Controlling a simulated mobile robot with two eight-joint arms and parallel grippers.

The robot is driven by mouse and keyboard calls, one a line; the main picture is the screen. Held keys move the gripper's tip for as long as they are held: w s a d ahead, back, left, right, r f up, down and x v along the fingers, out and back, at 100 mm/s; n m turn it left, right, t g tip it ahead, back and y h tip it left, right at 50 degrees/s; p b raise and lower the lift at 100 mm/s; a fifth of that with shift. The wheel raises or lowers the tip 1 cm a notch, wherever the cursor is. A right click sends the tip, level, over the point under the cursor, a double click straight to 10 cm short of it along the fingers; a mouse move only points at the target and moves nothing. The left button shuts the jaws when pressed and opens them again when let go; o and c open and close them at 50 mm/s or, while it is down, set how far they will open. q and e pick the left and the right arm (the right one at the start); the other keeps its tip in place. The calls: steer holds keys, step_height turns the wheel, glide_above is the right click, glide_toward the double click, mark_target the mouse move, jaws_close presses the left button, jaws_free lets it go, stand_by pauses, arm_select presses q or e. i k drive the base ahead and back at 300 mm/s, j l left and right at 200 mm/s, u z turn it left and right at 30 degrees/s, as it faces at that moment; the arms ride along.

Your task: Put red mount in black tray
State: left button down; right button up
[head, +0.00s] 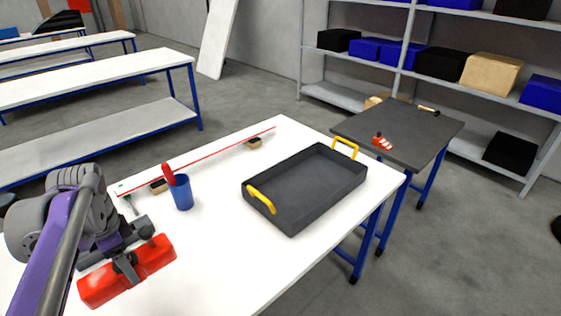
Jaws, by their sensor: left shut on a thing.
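The red mount (103,289) is a blocky red part with dark fittings, in the lower left of the head view. My left gripper (127,262) is shut on it and holds it over the near left part of the white table (215,270). Part of the mount is hidden by the gripper. The black tray (300,188) lies on the same table, to the right and farther back. It has yellow handles at two ends and looks empty. My right gripper is not in view.
A blue cup (182,193) with a red-handled tool stands between mount and tray. A long red-edged strip (205,158) rests on blocks along the back edge. A dark side table (410,131) holds a red and white part (381,142). Shelves with boxes stand behind.

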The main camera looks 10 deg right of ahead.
mark_target(296, 180)
steer(key=i+l, duration=0.25)
steer(key=l, duration=0.15)
steer(key=i+l, duration=0.25)
steer(key=l, duration=0.15)
steer(key=i+l, duration=0.25)
steer(key=l, duration=0.15)
steer(key=i+l, duration=0.25)
steer(key=l, duration=0.15)
steer(key=i+l, duration=0.25)
steer(key=l, duration=0.15)
steer(key=i+l, duration=0.25)
steer(key=l, duration=0.2)
